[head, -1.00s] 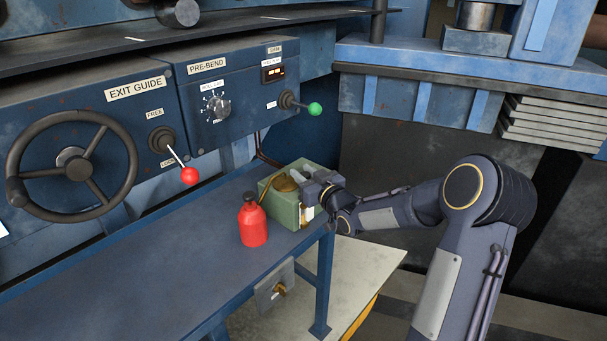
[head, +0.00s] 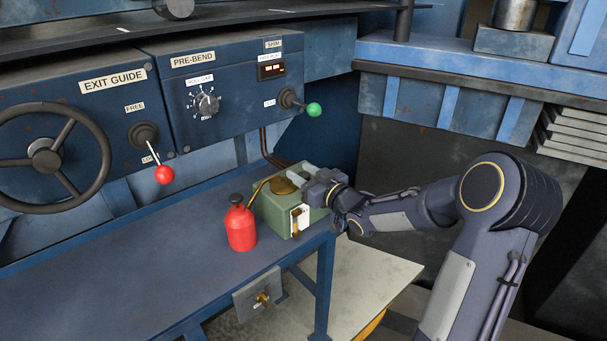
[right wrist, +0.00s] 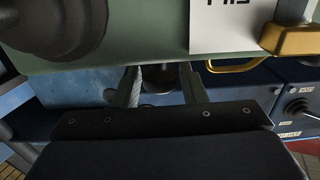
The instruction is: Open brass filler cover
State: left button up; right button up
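The brass filler cover (head: 284,186) is a round brass lid on top of a green box (head: 271,212) at the right end of the blue bench. My right gripper (head: 300,176) is over the top of the box, beside the cover, coming in from the right. In the right wrist view its two fingers (right wrist: 163,84) are apart, with a dark rounded thing showing beyond the gap. The green surface and a brass part (right wrist: 292,40) show close above the fingers. I cannot tell whether a finger touches the cover. My left gripper is out of view.
A red bottle (head: 241,228) stands left of the box, near a thin brass spout (head: 259,188). A white plate with a brass fitting (head: 298,220) is on the box's front. A control panel (head: 230,85) with levers rises behind. The bench's left part (head: 120,265) is clear.

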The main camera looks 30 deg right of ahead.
jog(key=s+d+b, duration=0.1)
jog(key=s, duration=0.6)
jog(key=shift+s+d, duration=0.2)
jog(key=shift+s, duration=0.15)
